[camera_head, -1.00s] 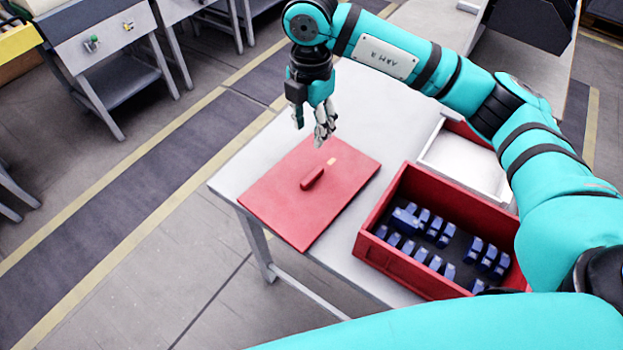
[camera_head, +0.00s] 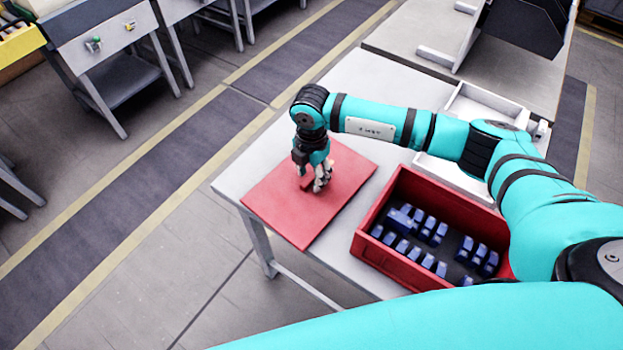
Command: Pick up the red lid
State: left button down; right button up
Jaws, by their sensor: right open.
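The red lid (camera_head: 285,222) is a flat red plate lying on the light grey table near its left corner. Its raised red handle is mostly hidden behind my gripper. My right gripper (camera_head: 313,186) points down over the middle of the lid, with its fingers open and around or right beside the handle. I cannot tell whether the fingers touch the handle. My left gripper is not in view.
A red box (camera_head: 373,247) holding several blue parts stands on the table (camera_head: 232,181), right of the lid. A white tray (camera_head: 462,178) lies behind the box, partly under my right arm. Another table with a dark bin (camera_head: 520,35) is at the back.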

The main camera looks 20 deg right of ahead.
jog(key=shift+f, duration=0.35)
grip_shut()
jog(key=shift+r, duration=0.15)
